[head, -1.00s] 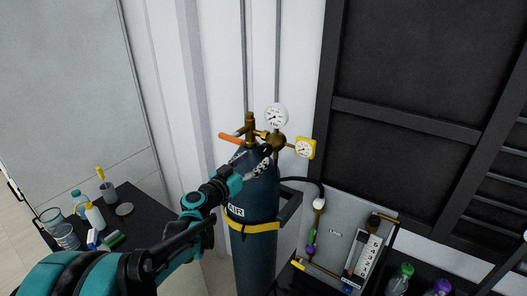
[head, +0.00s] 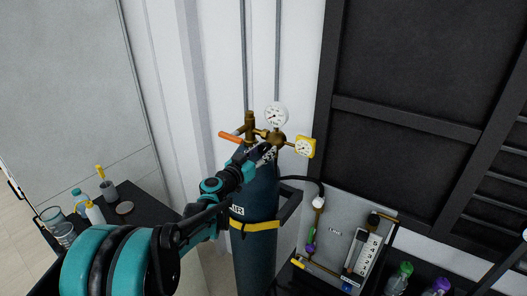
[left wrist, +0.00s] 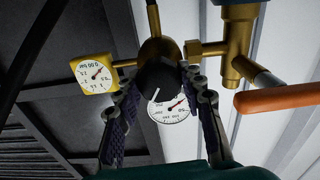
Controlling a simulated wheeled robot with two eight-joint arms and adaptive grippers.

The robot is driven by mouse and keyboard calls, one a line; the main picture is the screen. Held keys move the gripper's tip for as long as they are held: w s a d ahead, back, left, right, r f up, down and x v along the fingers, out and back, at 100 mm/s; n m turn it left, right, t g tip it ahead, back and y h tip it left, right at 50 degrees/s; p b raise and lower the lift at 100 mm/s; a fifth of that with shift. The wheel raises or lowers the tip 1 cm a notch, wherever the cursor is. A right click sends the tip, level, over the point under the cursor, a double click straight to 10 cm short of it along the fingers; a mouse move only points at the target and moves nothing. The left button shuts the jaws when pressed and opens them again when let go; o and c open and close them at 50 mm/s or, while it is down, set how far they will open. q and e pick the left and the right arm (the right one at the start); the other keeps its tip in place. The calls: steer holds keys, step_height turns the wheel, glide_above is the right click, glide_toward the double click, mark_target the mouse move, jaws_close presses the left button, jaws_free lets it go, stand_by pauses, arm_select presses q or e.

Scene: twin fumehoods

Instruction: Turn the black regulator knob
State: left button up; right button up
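The black regulator knob (left wrist: 158,78) sits on the front of the brass regulator (left wrist: 157,49) in the left wrist view. My left gripper (left wrist: 160,84) is open, with one finger on each side of the knob. The fingertips are close to the knob's sides; I cannot tell whether they touch it. In the head view my left gripper (head: 262,153) is at the regulator (head: 275,141) on top of the dark blue air cylinder (head: 258,190), and it hides the knob. My right gripper is not in view.
A white gauge (head: 276,115) stands above the regulator and a yellow gauge (head: 305,147) is to its right. An orange handle (head: 230,137) sticks out left. A dark table (head: 150,210) with bottles is at left, and a panel with tubing (head: 335,240) is at right.

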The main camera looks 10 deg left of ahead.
arm_select(q)
steer(key=shift+n, duration=0.3)
steer(key=shift+n+b, duration=0.65)
steer(key=shift+n, duration=0.35)
steer(key=shift+n+b, duration=0.55)
steer(key=shift+n, duration=1.25)
steer(key=o, duration=1.2)
steer(key=shift+c, duration=0.2)
steer(key=v, duration=1.2)
